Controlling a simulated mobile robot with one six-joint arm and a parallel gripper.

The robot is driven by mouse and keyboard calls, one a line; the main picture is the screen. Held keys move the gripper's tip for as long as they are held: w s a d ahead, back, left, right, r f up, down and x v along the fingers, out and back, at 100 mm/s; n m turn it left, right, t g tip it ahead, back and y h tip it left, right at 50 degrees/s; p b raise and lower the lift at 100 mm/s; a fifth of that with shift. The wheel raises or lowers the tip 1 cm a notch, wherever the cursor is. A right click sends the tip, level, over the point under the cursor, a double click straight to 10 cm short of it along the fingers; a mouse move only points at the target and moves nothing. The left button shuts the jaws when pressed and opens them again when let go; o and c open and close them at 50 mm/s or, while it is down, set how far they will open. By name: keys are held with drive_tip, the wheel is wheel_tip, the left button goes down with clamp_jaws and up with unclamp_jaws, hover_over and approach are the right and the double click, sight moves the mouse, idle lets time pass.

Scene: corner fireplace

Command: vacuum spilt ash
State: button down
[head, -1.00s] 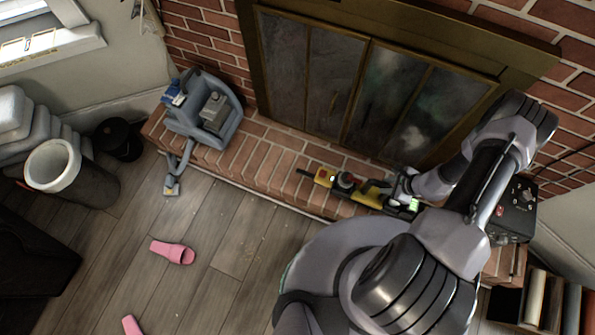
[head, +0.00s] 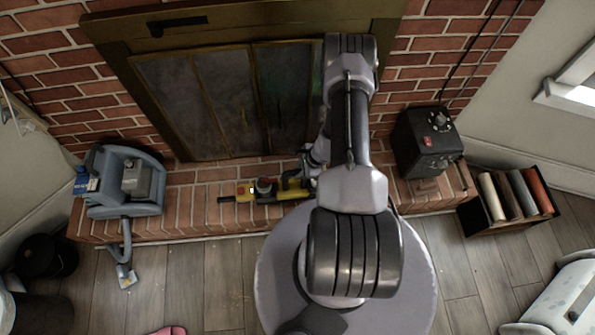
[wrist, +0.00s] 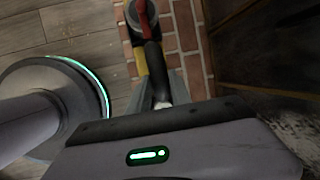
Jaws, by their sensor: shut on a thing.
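A yellow and black hand tool (head: 264,190) with a red part is on or just above the brick hearth. I cannot tell whether it touches the bricks. My gripper (head: 308,178) is shut on its right end, partly hidden by my arm. The wrist view shows the tool (wrist: 150,55) reaching away from the jaws (wrist: 165,90). A blue-grey vacuum-like machine (head: 127,187) stands on the hearth's left end. Its hose (head: 126,240) hangs down to a nozzle (head: 126,276) on the floor. Faint yellowish specks show on the floor; I cannot make out any ash clearly.
Closed fireplace doors (head: 225,105) rise behind the hearth (head: 195,215). A black box with knobs (head: 428,143) stands on its right end, beside a crate of rolls (head: 510,200). A pink item (head: 170,330) lies at the lower left. Floor left of my base is mostly clear.

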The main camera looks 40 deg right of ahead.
idle(0.3)
drive_tip(key=shift+f+b, duration=2.45)
drive_tip(key=shift+f, duration=0.8)
drive_tip(key=shift+w+f, duration=0.1)
drive_tip(key=shift+w+a, duration=0.5)
drive_tip(key=shift+a, duration=0.25)
drive_tip(key=shift+s+d, duration=0.55)
drive_tip(key=shift+d, duration=0.25)
drive_tip(key=shift+r+p, duration=2.45)
drive_tip(key=shift+r, duration=0.95)
